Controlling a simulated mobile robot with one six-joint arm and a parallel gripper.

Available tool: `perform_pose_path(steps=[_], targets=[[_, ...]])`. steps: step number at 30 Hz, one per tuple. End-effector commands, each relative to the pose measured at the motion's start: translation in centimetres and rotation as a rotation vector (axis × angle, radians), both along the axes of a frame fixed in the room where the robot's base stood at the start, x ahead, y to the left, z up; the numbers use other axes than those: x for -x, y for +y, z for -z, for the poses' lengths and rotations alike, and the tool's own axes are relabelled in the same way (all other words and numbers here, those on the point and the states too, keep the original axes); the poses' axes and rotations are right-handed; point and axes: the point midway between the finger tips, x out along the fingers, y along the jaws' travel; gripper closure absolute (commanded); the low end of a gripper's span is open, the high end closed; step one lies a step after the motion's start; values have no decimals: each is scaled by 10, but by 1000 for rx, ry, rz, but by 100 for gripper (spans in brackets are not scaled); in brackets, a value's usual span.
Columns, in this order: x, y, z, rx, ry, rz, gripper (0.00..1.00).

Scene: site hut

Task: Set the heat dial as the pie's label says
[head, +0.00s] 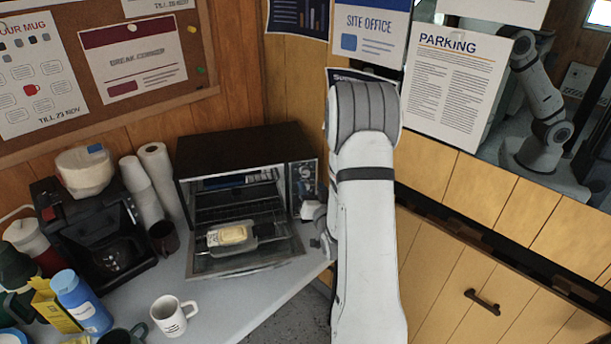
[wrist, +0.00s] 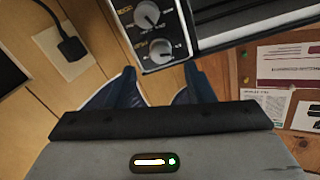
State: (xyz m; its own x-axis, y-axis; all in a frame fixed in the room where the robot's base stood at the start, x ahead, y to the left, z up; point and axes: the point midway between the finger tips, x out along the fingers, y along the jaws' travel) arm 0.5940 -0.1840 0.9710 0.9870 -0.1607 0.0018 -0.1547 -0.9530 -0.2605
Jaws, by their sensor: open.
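The toaster oven (head: 240,147) stands on the counter with its door folded down. A pale yellow pie pack (head: 228,235) sits on a rack at the open door; its label is too small to read. The oven's control panel (head: 303,178) is on its right side, partly behind my arm. In the wrist view, two round dials (wrist: 147,14) and (wrist: 162,50) show on the panel; their lettering is unclear, so I cannot tell which is heat. My gripper (wrist: 160,74) is open and empty, its fingers apart just short of the nearer dial. In the head view, my arm mostly hides it.
A coffee maker (head: 97,232), paper rolls (head: 160,178) and a dark mug (head: 163,238) stand left of the oven. A white mug (head: 173,315) stands in front, near bottles (head: 80,300). A wall socket with a plug (wrist: 72,47) shows in the wrist view.

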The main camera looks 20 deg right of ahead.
Motion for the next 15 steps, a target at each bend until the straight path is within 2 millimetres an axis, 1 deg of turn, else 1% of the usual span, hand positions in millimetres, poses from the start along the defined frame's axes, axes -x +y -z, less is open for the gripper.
perform_pose_path(steps=[1, 3, 9, 12, 15], targets=[[-9, -1, -3, 0, -1, -2, 52], [-21, -3, -3, 0, -1, -2, 52], [-49, -7, -2, 0, 0, -2, 52], [-56, -8, -2, 0, 1, -1, 52], [-59, -8, 0, -1, 1, -1, 52]])
